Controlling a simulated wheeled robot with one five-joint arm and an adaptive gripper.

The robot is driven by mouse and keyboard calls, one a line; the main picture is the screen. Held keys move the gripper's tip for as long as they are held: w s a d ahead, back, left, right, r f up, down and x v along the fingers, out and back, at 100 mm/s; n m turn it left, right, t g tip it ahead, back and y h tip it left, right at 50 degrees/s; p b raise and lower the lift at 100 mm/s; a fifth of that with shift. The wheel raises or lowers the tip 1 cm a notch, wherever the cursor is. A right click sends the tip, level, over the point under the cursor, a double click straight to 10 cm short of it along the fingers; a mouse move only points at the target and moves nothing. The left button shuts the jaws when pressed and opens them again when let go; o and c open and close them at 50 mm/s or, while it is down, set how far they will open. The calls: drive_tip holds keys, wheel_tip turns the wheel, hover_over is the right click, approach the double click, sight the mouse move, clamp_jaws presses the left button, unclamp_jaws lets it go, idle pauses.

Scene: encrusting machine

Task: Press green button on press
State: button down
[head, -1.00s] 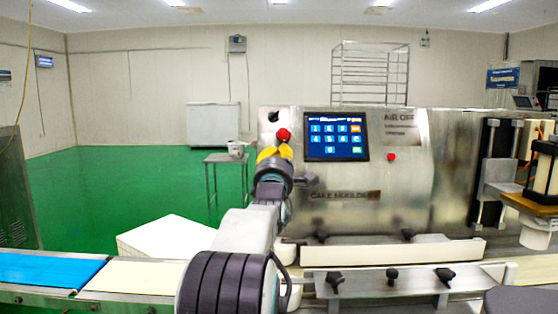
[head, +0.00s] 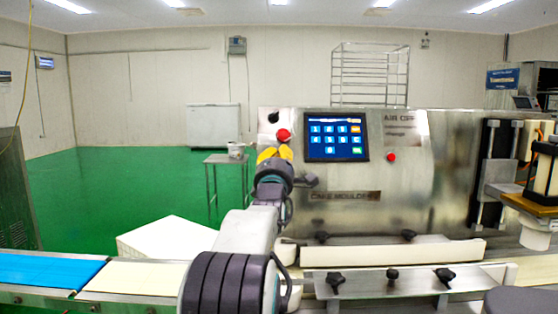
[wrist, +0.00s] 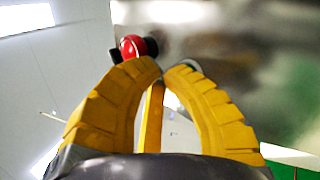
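The press is the steel machine (head: 420,190) filling the right half of the head view. Its dark touchscreen (head: 335,137) shows blue tiles, with a small green tile (head: 357,150) at the lower right. I see no separate green push button. A red button (head: 283,135) sits left of the screen and also shows in the wrist view (wrist: 133,47), just beyond the fingertips. My gripper (head: 274,151) has yellow fingers, just below and left of that red button in the head view. In the wrist view its tips (wrist: 161,66) meet with nothing held between them. Contact with the machine cannot be told.
A smaller red button (head: 391,157) is right of the screen, and a black knob (head: 273,117) is at the panel's upper left. Clamp knobs (head: 392,277) and rails line the conveyor in front. A conveyor with a blue belt (head: 45,270) runs at the left.

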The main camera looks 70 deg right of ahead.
drive_tip(key=shift+w+d+f, duration=0.1)
drive_tip(key=shift+d, duration=0.1)
drive_tip(key=shift+a, duration=0.2)
idle(0.5)
drive_tip(key=shift+s+a+r+b, duration=0.25)
drive_tip(key=shift+a+r+b, duration=0.1)
drive_tip(key=shift+a+b, duration=0.15)
drive_tip(key=a+b, duration=0.1)
drive_tip(key=s+a+r, duration=0.1)
drive_tip(key=a, duration=0.1)
drive_tip(key=a+r+b, duration=0.1)
drive_tip(key=shift+s+a+r+b, duration=0.1)
drive_tip(key=shift+s+a+b, duration=0.05)
drive_tip(key=shift+b, duration=0.15)
idle(0.3)
idle(1.0)
